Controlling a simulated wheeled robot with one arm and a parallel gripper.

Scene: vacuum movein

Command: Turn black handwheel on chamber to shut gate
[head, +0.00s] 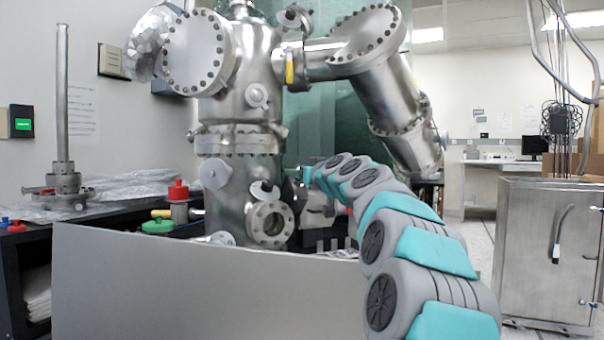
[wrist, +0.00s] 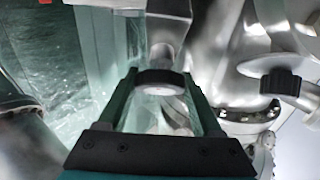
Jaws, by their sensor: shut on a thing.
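The steel chamber (head: 238,98) stands upright in the middle of the head view, with flanges and ports on its sides. In the wrist view, a black handwheel (wrist: 160,89) with a ribbed rim and pale face sits at the end of a grey metal stem. My gripper (wrist: 160,76) is shut on this handwheel, one finger on each side of its rim. In the head view, my arm reaches in from the lower right and my gripper (head: 308,174) is small, just right of the chamber. I cannot make out the held handwheel there. The gate itself is not visible.
A second black knob (wrist: 280,82) is close on the right in the wrist view. A grey panel (head: 205,285) stands before the chamber. A thick steel tube (head: 390,95) slants down above my arm. A steel cabinet (head: 545,250) stands at right, with some open floor beside it.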

